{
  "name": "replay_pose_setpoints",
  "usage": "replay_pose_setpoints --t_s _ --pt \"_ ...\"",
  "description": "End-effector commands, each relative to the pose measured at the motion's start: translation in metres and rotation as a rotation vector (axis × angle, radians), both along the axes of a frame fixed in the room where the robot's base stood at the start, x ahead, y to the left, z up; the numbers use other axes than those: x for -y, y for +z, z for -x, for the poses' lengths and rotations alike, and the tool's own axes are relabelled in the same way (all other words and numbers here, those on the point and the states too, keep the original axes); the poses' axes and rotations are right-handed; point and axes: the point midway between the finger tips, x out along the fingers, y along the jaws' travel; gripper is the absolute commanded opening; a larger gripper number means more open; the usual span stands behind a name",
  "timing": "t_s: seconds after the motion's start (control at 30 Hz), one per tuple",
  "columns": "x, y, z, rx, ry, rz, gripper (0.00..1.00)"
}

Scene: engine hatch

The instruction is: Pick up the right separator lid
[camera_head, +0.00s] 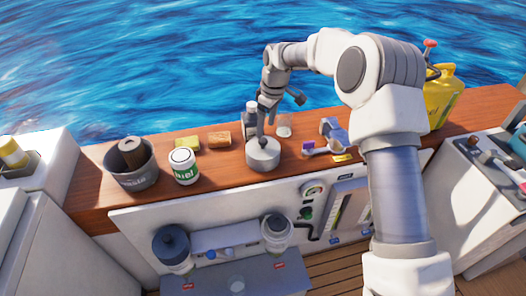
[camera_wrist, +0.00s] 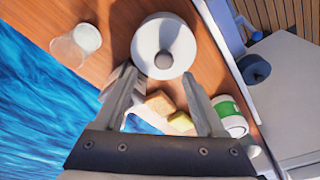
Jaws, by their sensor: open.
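A round grey-white lid with a knob on top, which looks like the right separator lid (camera_head: 263,157), sits on the wooden counter in the head view. It also shows in the wrist view (camera_wrist: 150,35), its dark round knob (camera_wrist: 164,60) facing the camera. My gripper (camera_head: 262,127) points down just above the lid. In the wrist view my gripper (camera_wrist: 157,75) is open, its fingertips apart near the lid's lower edge, with the knob just beyond them; contact cannot be told. The right separator (camera_head: 276,230) stands below the counter front, beside the left one with a dark cap (camera_head: 172,245).
Left on the counter (camera_head: 90,192) are a grey bucket (camera_head: 135,172), a white-green can (camera_head: 183,167), a yellow sponge (camera_head: 187,145) and a brown block (camera_head: 220,139). A yellow jug (camera_head: 440,95) is far right.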

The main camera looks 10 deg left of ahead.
Motion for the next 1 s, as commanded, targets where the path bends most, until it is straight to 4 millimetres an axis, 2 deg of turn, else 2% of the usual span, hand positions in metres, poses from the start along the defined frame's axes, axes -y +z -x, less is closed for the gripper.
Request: replay_pose_setpoints --t_s 0.17,0.47,0.7,0.77,1.0 --pt "-0.001 -0.01 0.001 0.0 0.0 0.0 0.72" --pt "-0.007 -0.051 0.004 0.0 0.001 0.001 0.72" --pt "-0.007 -0.054 0.003 0.001 0.0 0.0 0.72" --pt "-0.007 -0.054 0.004 0.001 0.0 0.0 0.65" --pt "-0.007 -0.054 0.004 0.001 0.0 0.0 0.22"
